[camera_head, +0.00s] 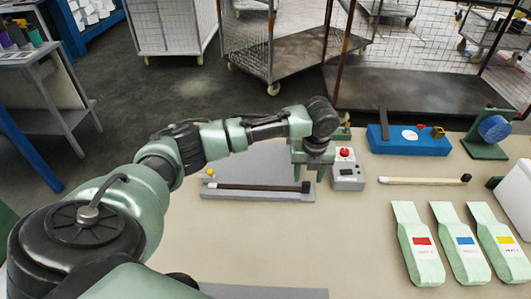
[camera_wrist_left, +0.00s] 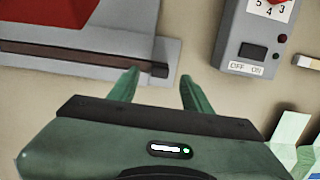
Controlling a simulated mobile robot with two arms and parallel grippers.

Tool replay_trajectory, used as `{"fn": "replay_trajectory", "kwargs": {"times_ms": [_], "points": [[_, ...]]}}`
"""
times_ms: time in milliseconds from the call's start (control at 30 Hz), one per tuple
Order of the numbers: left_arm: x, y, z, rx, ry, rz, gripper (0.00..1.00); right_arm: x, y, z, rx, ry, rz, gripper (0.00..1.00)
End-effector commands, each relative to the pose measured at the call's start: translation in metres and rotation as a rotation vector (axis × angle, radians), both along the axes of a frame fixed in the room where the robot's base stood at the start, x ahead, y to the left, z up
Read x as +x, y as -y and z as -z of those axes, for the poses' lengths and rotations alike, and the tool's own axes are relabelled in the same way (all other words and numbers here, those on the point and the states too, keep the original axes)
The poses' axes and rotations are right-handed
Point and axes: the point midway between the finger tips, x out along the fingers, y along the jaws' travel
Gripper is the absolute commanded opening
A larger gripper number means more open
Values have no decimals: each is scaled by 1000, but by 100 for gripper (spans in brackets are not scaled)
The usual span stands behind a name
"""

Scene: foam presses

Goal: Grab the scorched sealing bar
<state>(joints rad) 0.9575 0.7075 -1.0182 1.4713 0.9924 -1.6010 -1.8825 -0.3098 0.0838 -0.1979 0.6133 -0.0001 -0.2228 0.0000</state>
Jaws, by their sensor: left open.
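The scorched sealing bar (camera_head: 250,187) is a long, dark brown strip with a black end block. It lies along the grey press base (camera_head: 230,196) on the table. In the left wrist view the bar (camera_wrist_left: 80,55) runs in from the left, and its black end shows between my fingertips in the picture. My left gripper (camera_head: 309,176) is open and empty, pointing down at the bar's right end. It also shows in the left wrist view (camera_wrist_left: 160,75), with its fingers apart. I cannot tell how high the fingertips are above the bar. My right gripper is not in view.
A grey control box (camera_head: 347,177) with a red knob stands close right of my left gripper. A pale bar with a dark end (camera_head: 425,180) lies farther right. Behind it is a blue block (camera_head: 408,145). Several pale green pouches (camera_head: 422,250) lie front right.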

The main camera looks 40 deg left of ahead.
Motion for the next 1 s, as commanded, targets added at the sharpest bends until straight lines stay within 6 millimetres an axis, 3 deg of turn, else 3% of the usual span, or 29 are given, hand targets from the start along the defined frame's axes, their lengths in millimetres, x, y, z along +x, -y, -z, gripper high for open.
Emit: {"fn": "replay_trajectory", "kwargs": {"times_ms": [100,233,500,533,700,1000], "points": [[-2,0,17,1,-5,0,49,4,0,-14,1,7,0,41],[0,-1,33,1,-2,-1,49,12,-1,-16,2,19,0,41],[1,-1,38,1,0,0,49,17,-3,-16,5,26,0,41],[1,-1,38,1,0,0,46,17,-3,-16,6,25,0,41],[1,-1,38,1,0,0,0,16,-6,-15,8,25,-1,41],[2,-2,37,1,2,-1,0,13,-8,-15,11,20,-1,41]]}}
